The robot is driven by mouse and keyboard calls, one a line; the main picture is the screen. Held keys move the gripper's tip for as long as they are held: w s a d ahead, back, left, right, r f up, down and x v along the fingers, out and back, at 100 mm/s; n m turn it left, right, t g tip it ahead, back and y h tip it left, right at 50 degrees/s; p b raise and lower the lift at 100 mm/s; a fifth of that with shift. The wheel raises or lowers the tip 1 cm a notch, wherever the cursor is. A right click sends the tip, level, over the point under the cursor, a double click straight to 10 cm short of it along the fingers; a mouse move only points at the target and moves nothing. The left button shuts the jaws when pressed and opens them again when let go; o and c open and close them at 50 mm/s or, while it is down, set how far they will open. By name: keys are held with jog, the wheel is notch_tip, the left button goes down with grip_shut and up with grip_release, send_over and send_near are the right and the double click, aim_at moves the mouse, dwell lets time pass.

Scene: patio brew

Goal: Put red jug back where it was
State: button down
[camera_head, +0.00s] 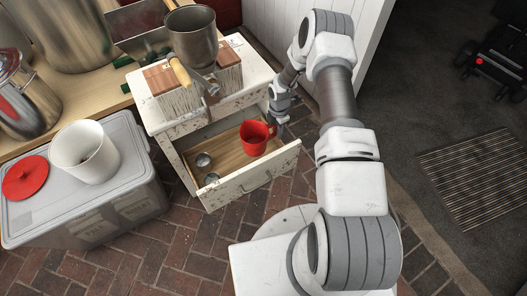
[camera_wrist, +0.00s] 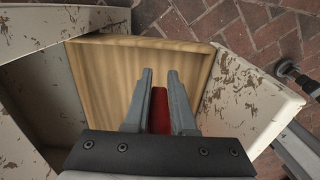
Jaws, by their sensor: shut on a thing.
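The red jug (camera_head: 254,138) is in the open drawer (camera_head: 225,158) of the white cabinet, at the drawer's right side. My gripper (camera_head: 277,116) reaches down to it from behind and is shut on the jug. In the wrist view the two grey fingers (camera_wrist: 158,100) close on a red strip of the jug (camera_wrist: 158,112), over the drawer's wooden floor (camera_wrist: 110,75). Most of the jug is hidden there by the gripper. I cannot tell whether the jug touches the drawer floor.
Small metal cups (camera_head: 203,160) lie in the drawer's left part. A grey bin (camera_head: 100,215) with a white bucket (camera_head: 85,152) and a red lid (camera_head: 25,177) is at left. Brick floor (camera_head: 180,245) lies in front.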

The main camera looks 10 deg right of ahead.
aim_at(276, 148)
notch_tip(276, 148, down, 8)
jog(key=shift+f+b, duration=0.1)
jog(key=shift+b, duration=1)
jog(key=shift+f, duration=0.1)
jog(key=shift+f, duration=0.15)
jog(key=c, duration=0.8)
grip_release()
jog(key=shift+o, duration=0.2)
